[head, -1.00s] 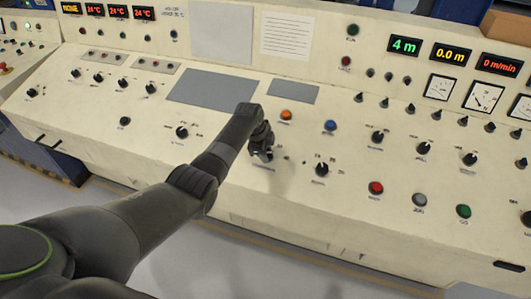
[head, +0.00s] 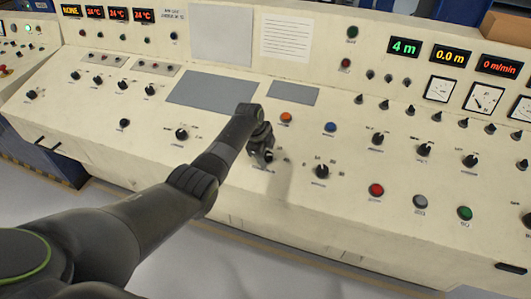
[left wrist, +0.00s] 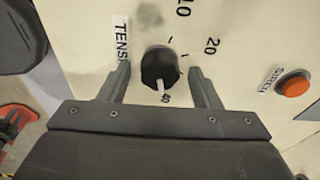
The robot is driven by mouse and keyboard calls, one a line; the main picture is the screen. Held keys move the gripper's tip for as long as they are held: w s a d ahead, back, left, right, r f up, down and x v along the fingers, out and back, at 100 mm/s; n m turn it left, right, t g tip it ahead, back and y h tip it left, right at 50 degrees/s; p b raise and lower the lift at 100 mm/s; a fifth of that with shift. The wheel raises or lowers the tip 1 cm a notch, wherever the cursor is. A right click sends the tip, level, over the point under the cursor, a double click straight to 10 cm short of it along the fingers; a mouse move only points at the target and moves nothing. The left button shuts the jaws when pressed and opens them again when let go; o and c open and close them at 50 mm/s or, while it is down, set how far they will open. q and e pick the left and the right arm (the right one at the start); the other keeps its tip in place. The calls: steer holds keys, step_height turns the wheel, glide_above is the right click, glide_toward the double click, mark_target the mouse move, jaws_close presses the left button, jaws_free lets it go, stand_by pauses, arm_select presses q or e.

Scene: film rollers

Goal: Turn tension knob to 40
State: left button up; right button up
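The tension knob (left wrist: 160,66) is a round black knob with a white pointer mark, in the middle of the left wrist view. Its pointer faces the printed 40 (left wrist: 167,97), at the knob's lower side in that view. The label starting "TENSI" (left wrist: 122,38) is partly cut off by a finger. My left gripper (left wrist: 160,69) is open, with one finger on each side of the knob and a visible gap on both sides. In the head view my left gripper (head: 262,152) is low over the panel and largely hides the knob.
An orange siren button (left wrist: 293,86) lies to the right of the fingers, also in the head view (head: 286,118). A blue button (head: 330,127) and a black selector knob (head: 321,172) are nearby. Grey plates (head: 212,90) lie behind on the sloped panel.

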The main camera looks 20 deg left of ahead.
arm_select(q)
steer(key=shift+r, duration=0.1)
steer(key=b+v, duration=0.1)
steer(key=v, duration=1.6)
steer(key=shift+s, duration=0.1)
